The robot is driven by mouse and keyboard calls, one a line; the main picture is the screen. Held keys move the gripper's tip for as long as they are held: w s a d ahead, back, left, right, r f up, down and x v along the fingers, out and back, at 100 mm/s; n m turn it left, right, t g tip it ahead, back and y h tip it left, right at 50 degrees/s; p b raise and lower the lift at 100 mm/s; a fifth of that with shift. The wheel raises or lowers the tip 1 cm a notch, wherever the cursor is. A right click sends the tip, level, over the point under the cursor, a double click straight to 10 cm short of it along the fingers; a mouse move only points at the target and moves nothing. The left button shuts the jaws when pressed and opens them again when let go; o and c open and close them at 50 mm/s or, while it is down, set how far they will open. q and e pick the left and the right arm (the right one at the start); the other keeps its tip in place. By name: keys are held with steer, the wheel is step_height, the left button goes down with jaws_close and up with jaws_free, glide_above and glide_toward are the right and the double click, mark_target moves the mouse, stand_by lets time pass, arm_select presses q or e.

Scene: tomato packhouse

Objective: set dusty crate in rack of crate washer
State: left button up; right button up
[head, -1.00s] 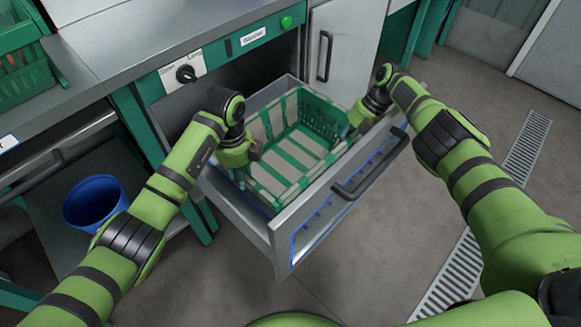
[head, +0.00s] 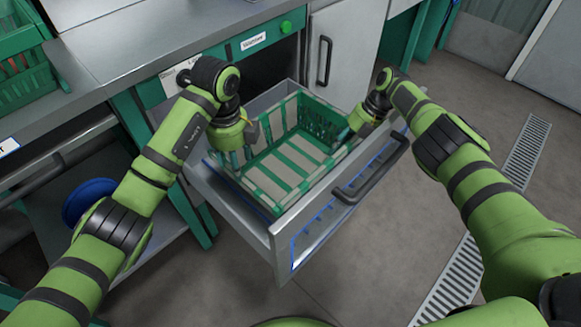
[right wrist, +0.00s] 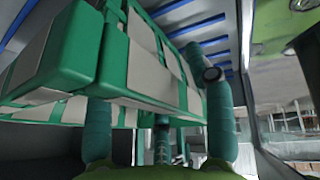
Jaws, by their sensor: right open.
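The dusty crate (head: 297,163), green with pale beige patches, sits inside the pulled-out drawer-like rack (head: 283,226) of the crate washer (head: 222,54). My right gripper (head: 347,134) is open at the crate's right end. In the right wrist view my right gripper (right wrist: 158,115) has its fingers spread beside the crate (right wrist: 62,62), which fills the upper left. My left gripper (head: 234,158) points down at the crate's left end; I cannot tell whether it is open or touching the crate.
The rack's dark handle (head: 371,168) faces me. A green crate (head: 22,75) with red contents stands on the counter at the upper left. A blue bucket (head: 88,201) is on the lower shelf at left. The floor at right is clear, with a drain grate (head: 525,150).

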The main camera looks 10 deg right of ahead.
arm_select(q)
steer(key=shift+r, duration=0.45)
arm_select(e)
steer(key=shift+s+a+f, duration=0.1)
steer(key=shift+s+f, duration=0.1)
steer(key=shift+f, duration=0.1)
arm_select(q)
steer(key=shift+w, duration=0.1)
arm_select(e)
steer(key=shift+v, duration=4.35)
steer(key=shift+w, duration=0.2)
